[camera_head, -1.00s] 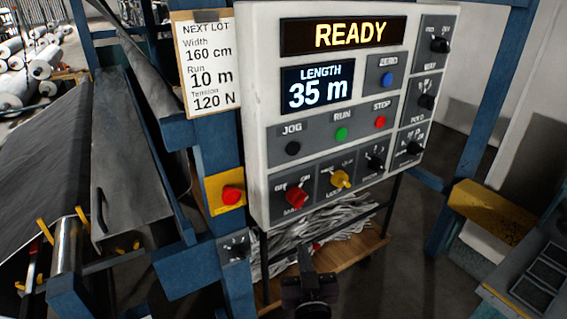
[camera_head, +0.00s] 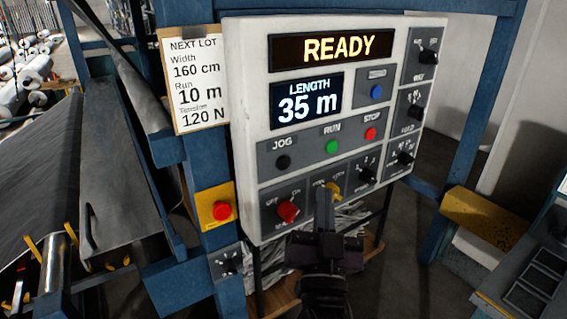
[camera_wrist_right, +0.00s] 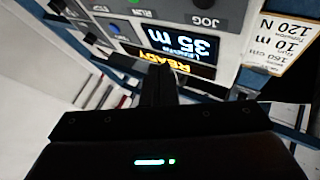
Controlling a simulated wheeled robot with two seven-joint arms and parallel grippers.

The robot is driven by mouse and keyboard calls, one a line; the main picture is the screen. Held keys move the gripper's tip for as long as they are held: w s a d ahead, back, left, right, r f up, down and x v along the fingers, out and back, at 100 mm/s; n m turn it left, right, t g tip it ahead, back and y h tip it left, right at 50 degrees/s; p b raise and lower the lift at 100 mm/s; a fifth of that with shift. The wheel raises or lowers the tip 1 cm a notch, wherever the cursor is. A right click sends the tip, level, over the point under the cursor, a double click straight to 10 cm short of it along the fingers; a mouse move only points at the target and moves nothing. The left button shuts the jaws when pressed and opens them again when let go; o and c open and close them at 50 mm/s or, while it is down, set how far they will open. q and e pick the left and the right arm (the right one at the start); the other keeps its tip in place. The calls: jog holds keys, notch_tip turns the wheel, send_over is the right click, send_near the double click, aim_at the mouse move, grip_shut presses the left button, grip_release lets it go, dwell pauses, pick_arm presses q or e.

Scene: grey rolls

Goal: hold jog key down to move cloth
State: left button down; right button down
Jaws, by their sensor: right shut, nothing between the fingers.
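The black JOG key (camera_head: 283,162) is on the left of the button row of the white control panel (camera_head: 240,110). It also shows at the top edge of the wrist view (camera_wrist_right: 207,4). The panel display reads READY, and the length display (camera_head: 306,102) reads 35 m. My right gripper (camera_head: 324,196) is shut and empty, in front of the panel's lower part. The grey cloth (camera_head: 40,175) lies at the left. My left gripper is not in view.
The green RUN button (camera_head: 333,147) and red STOP button (camera_head: 370,133) are right of JOG. A red knob (camera_head: 288,211) sits below JOG. A red stop button on yellow (camera_head: 221,210) is left of the panel. A lot card (camera_head: 198,85) hangs beside it.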

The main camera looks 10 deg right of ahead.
jog(key=shift+w, duration=0.15)
send_near(289, 158)
jog(key=shift+s+d+r+x, duration=0.1)
jog(key=shift+d+x, duration=0.05)
jog(key=shift+x, duration=0.7)
jog(key=shift+s+d+r+x, duration=0.1)
jog(key=shift+d+x, duration=0.1)
jog(key=shift+x, duration=0.7)
jog(key=shift+s+d+r+x, duration=0.1)
jog(key=shift+d+x, duration=0.05)
jog(key=shift+x, duration=0.7)
jog(key=shift+w, duration=0.1)
jog(key=shift+w+a, duration=0.15)
jog(key=shift+w, duration=0.15)
jog(key=shift+w+a+r, duration=0.15)
jog(key=shift+w, duration=0.25)
dwell(1.6)
dwell(2.5)
